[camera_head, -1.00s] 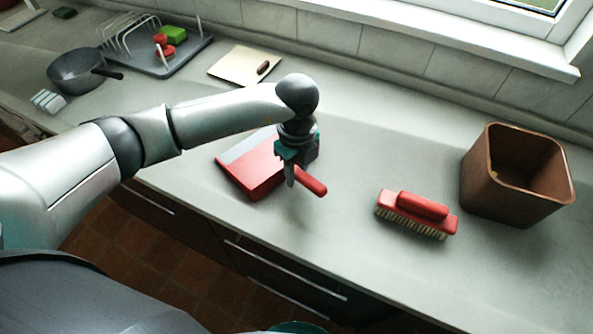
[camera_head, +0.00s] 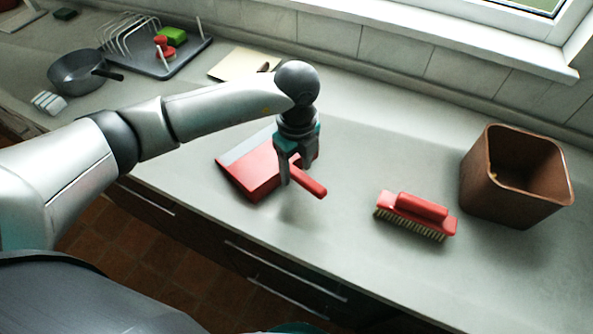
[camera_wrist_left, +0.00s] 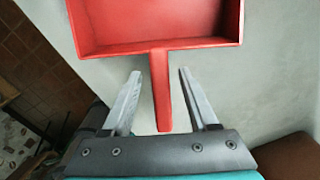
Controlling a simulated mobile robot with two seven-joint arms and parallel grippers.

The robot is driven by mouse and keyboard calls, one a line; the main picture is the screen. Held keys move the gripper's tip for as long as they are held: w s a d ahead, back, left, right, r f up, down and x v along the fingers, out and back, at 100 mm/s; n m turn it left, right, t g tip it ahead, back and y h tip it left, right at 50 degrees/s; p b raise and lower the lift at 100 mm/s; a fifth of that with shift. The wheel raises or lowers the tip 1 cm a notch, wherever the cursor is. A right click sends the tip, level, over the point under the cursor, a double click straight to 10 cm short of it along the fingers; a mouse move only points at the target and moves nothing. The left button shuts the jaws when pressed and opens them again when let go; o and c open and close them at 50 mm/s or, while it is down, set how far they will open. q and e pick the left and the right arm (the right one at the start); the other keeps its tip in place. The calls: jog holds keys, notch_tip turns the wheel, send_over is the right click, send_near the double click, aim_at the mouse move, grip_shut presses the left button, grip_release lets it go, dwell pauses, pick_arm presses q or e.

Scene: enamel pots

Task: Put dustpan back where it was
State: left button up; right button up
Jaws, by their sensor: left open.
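A red dustpan (camera_head: 256,176) with a grey front edge lies on the counter in the head view, its handle (camera_head: 313,188) pointing to the lower right. My left gripper (camera_head: 299,179) is open above the handle, and its fingers hide part of it. In the left wrist view the dustpan's pan (camera_wrist_left: 155,22) is at the top, and its handle runs down between the two open fingertips of my left gripper (camera_wrist_left: 160,80). I see no grip on the handle. My right gripper is not in view.
A red brush (camera_head: 417,214) and a brown bin (camera_head: 515,176) stand to the right on the counter (camera_head: 360,262). A cutting board (camera_head: 235,66), a dish rack (camera_head: 190,61) and a dark pan (camera_head: 75,74) are at the back left. The counter between dustpan and brush is clear.

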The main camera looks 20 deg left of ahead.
pick_arm(q)
notch_tip(320, 180, up, 10)
jog(key=shift+f+p, duration=0.15)
jog(key=shift+p, duration=0.15)
dwell(0.4)
